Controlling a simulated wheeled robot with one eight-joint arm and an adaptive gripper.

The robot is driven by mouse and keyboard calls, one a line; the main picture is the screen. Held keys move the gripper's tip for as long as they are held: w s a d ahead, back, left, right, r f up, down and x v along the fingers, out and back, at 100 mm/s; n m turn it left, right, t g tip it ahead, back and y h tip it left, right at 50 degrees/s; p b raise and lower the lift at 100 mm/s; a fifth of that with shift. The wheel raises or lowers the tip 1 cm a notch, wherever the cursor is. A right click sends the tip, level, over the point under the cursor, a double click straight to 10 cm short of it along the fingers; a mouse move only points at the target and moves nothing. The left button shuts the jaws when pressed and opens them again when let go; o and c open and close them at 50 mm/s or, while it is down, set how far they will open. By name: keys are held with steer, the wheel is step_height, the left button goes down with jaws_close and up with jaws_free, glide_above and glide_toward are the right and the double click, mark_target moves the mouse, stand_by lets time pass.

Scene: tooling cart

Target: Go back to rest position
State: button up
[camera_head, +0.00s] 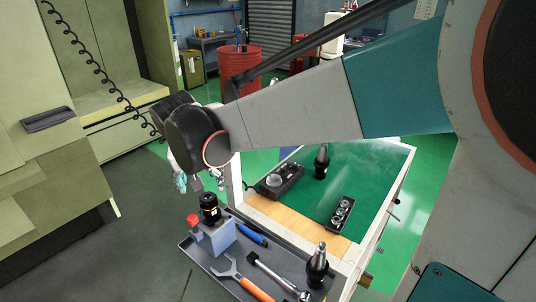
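My arm reaches in from the right and crosses the middle of the view. My gripper (199,182) hangs at the arm's end, pointing down, above and a little behind the grey block on the cart's front tray. It is small and partly hidden by the wrist, so I cannot tell whether it is open or shut. I see no clear object held in it. The tooling cart (385,155) has a green top with a wooden strip and a dark grey front tray (190,250).
The tray holds a grey block (222,238) with a black tool holder (209,208) and red knob, an orange wrench (245,282), a hammer-like tool (275,275) and another holder (317,265). A third holder (321,162) stands on top. A beige machine (50,190) stands left; floor between is free.

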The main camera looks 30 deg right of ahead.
steer(key=s+d+n+t+y, duration=0.1)
steer(key=s+n, duration=0.1)
steer(key=s, duration=0.8)
steer(key=s+d+n+t+y+b, duration=0.1)
steer(key=s+n+t, duration=0.1)
steer(key=s, duration=0.7)
steer(key=shift+s+f+n, duration=0.2)
steer(key=shift+s+n, duration=0.15)
steer(key=shift+n, duration=0.35)
